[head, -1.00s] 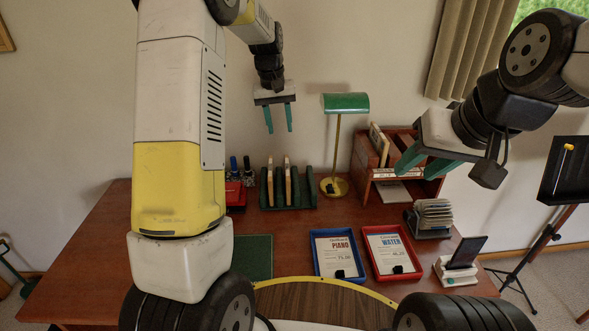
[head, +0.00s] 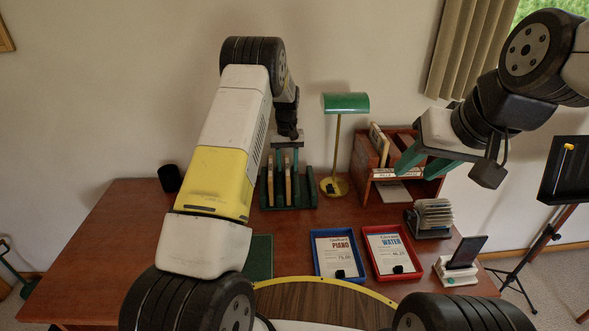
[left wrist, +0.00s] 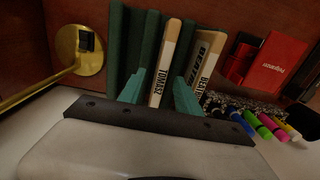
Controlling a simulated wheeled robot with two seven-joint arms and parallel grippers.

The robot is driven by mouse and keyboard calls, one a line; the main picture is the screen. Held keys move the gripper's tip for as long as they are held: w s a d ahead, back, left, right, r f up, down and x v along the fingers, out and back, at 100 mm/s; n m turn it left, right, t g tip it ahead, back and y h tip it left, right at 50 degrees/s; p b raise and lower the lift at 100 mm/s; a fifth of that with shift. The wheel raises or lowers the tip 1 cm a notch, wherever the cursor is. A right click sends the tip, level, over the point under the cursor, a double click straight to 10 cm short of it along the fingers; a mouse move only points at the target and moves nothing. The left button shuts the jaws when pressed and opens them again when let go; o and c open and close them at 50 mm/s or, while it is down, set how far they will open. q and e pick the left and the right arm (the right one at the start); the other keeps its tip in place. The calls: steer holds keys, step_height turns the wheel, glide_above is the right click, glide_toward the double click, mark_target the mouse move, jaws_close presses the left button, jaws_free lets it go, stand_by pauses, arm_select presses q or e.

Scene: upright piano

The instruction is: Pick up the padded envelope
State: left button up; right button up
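A green slotted rack (head: 307,196) on the desk holds two upright, tan-edged envelopes. In the left wrist view, the one labelled TOMASZ (left wrist: 164,62) stands between the teal fingers of my left gripper (left wrist: 160,78); it is the right one (head: 288,186) in the head view. The other, labelled BEATRIZ (left wrist: 209,57), stands beside it, outside the fingers. The frames do not show clearly which is padded. My left gripper (head: 285,155) is open, low above the rack, with gaps beside the envelope. My right gripper (head: 424,168) is open and empty at the right.
A green desk lamp (head: 346,103) stands just right of the rack. A wooden sorter (head: 410,178), a blue tray (head: 318,271) and a red tray (head: 377,270) are to the right. Marker pens (left wrist: 265,124) and a red box (left wrist: 279,65) are near the rack. The desk's left side is mostly clear.

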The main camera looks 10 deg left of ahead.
arm_select(q)
step_height(320, 180, down, 2)
jaws_close()
stand_by(1.5)
